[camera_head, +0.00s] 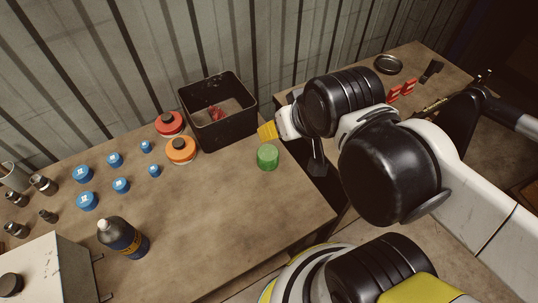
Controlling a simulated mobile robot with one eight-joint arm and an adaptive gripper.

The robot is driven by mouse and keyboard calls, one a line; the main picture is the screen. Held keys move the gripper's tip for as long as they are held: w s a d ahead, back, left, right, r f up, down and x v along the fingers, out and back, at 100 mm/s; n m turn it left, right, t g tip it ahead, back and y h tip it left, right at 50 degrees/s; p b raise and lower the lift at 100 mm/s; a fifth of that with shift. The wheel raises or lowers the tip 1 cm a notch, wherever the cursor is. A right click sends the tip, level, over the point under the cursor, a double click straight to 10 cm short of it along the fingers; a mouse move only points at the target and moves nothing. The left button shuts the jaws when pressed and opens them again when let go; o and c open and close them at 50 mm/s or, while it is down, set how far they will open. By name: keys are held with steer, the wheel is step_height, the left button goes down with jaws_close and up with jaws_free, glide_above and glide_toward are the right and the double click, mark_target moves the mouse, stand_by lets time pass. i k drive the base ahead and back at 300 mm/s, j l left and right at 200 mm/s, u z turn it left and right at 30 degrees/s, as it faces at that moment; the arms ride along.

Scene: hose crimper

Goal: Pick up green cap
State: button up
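The green cap (267,157) stands on the wooden workbench, near its right end and in front of the black bin. It is fully in view, and nothing is holding it. My gripper (317,166) shows as a dark, narrow shape below the end of my arm, to the right of the green cap and apart from it. My arm hides much of it, and its fingers are too small and dark to tell whether they are open or shut.
A black bin (226,131) with red pieces inside stands behind the cap. An orange cap (181,150) and a red cap (169,123) sit to the left, with several blue caps beyond. A dark bottle (126,239) stands front left. The bench (235,210) before the cap is clear.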

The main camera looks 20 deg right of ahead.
mark_target(268, 155)
steer(key=u, duration=1.7)
steer(key=z, duration=1.7)
steer(key=k+j+u, duration=0.7)
steer(key=k+j, duration=0.2)
steer(key=j, duration=0.15)
